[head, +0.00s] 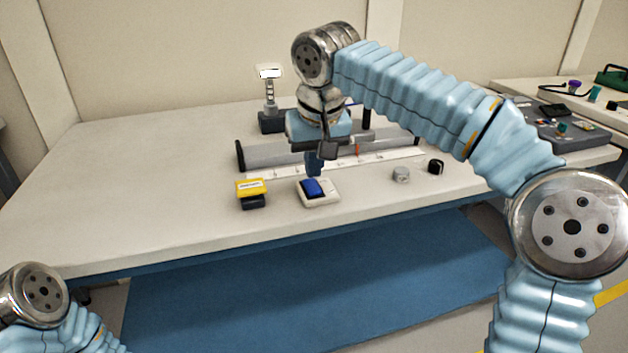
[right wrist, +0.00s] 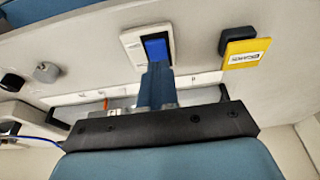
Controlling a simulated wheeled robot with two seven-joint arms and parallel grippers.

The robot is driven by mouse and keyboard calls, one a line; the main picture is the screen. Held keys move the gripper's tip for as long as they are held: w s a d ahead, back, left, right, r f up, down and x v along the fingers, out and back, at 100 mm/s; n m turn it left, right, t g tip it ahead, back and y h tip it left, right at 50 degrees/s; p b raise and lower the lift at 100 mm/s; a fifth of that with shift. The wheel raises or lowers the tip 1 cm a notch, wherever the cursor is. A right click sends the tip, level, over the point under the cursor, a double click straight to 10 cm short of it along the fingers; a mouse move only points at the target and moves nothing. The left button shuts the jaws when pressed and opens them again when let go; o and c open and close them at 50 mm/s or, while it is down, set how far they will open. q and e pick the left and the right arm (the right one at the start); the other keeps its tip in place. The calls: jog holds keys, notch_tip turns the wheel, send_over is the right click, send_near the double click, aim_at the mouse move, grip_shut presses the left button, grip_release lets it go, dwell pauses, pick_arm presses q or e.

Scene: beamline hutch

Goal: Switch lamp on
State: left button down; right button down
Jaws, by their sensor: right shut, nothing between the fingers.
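A white switch box (head: 318,200) with a blue rocker (head: 312,187) lies near the front edge of the table. In the right wrist view the box (right wrist: 132,44) and its rocker (right wrist: 156,49) are just beyond my fingertips. My right gripper (head: 314,168) points down, shut and empty, just behind and above the rocker; it also shows in the right wrist view (right wrist: 157,72). I cannot tell whether the fingertips touch the rocker. A small post with a pale head (head: 269,73) on a dark base, possibly the lamp, stands at the back. My left gripper is out of view.
A yellow-topped dark block (head: 252,188) sits left of the switch. A grey knob (head: 401,174) and a small black piece (head: 436,167) are to its right. A grey rail (head: 270,155) lies behind. The table's left side (head: 130,170) is clear.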

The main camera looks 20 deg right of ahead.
aim_at(313, 189)
jog(key=shift+f, duration=1.4)
jog(key=f+b, duration=0.1)
jog(key=b, duration=0.2)
jog(key=shift+s+f+t, duration=0.2)
jog(key=shift+t, duration=0.2)
jog(key=shift+r+p, duration=0.45)
jog(key=shift+w, duration=0.1)
jog(key=shift+r, duration=0.1)
jog(key=shift+w+r+p, duration=0.3)
jog(key=shift+w+p, duration=0.1)
jog(key=shift+p, duration=0.4)
jog(key=shift+w, duration=0.3)
